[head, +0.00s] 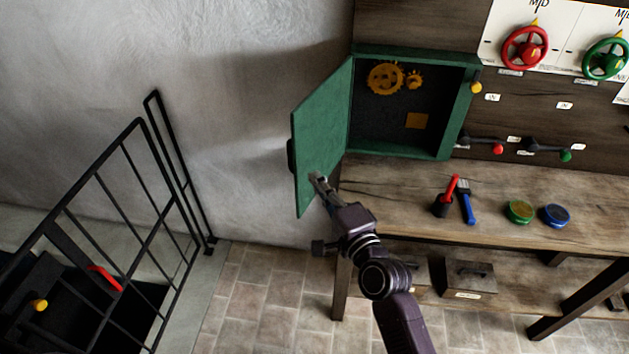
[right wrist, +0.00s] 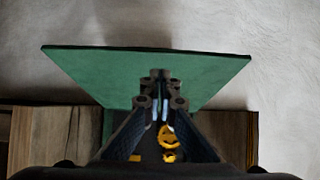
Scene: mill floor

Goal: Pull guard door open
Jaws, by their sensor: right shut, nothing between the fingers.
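The green guard door (head: 320,135) stands swung wide open to the left of its green cabinet (head: 455,120). A dark handle shows at the door's outer left edge. Inside the cabinet are yellow gears (head: 385,79) and a yellow square. My right gripper (head: 318,181) is shut and empty, by the lower part of the door's inner face; I cannot tell whether it touches. In the right wrist view the door (right wrist: 120,72) spans the picture beyond the shut fingers (right wrist: 160,78), with the gears below. My left gripper is not in view.
The wooden bench (head: 400,190) below holds a red-handled tool in a dark cup (head: 442,205), a blue brush (head: 467,205), and green and blue round tins (head: 520,211). Red and green handwheels (head: 525,48) are on the wall. A black railing (head: 130,220) stands at left.

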